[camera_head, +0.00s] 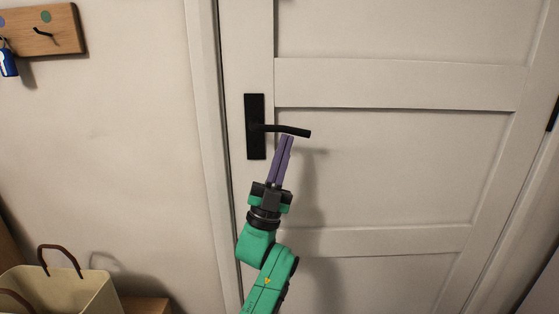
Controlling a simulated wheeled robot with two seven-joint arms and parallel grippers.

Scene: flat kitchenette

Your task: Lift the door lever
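The black door lever (294,131) sticks out to the right from its black upright plate (254,143) on the white door (395,170). The lever is close to level, its free end slightly lower. My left gripper (287,138) points up from below, with its purple fingertips just under the lever's middle. The two fingers lie close together with nothing seen between them. I cannot tell whether the tips touch the lever. My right gripper is not in view.
A wooden hook board (62,30) with a blue item (8,62) hangs on the wall at the upper left. A cream bag (75,292) with brown handles stands at the lower left. The door front right of the lever is clear.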

